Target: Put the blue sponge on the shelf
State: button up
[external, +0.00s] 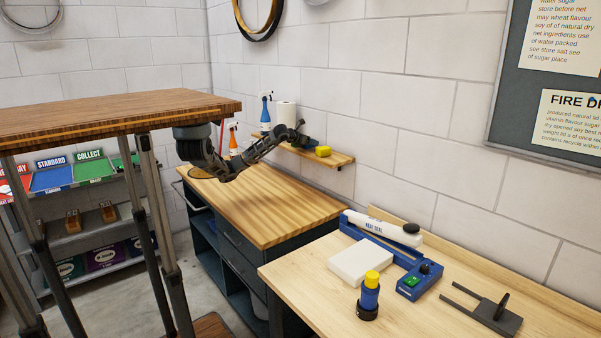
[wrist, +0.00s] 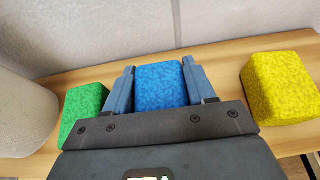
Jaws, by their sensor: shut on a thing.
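The blue sponge (wrist: 160,88) is between the two fingers of my gripper (wrist: 158,68) in the wrist view, and the fingers are shut on it. It is over the wooden shelf (wrist: 222,55), close to the wall; I cannot tell if its underside touches the board. In the external view my gripper (external: 308,142) is at the shelf (external: 343,161), and the blue sponge is hard to make out there.
A yellow sponge (wrist: 279,88) stands on the shelf to the right, and a green sponge (wrist: 82,112) to the left, close to my left finger. A paper roll (external: 286,115) and spray bottles (external: 266,112) stand left of my gripper. A wooden-topped cabinet (external: 265,205) is below.

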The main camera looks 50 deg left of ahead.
jog(key=shift+f, duration=0.55)
jog(key=shift+f, duration=0.25)
jog(key=o, duration=1)
jog(key=shift+r, duration=0.1)
jog(key=shift+r, duration=0.15)
jog(key=b+v, duration=0.2)
jog(key=v, duration=1)
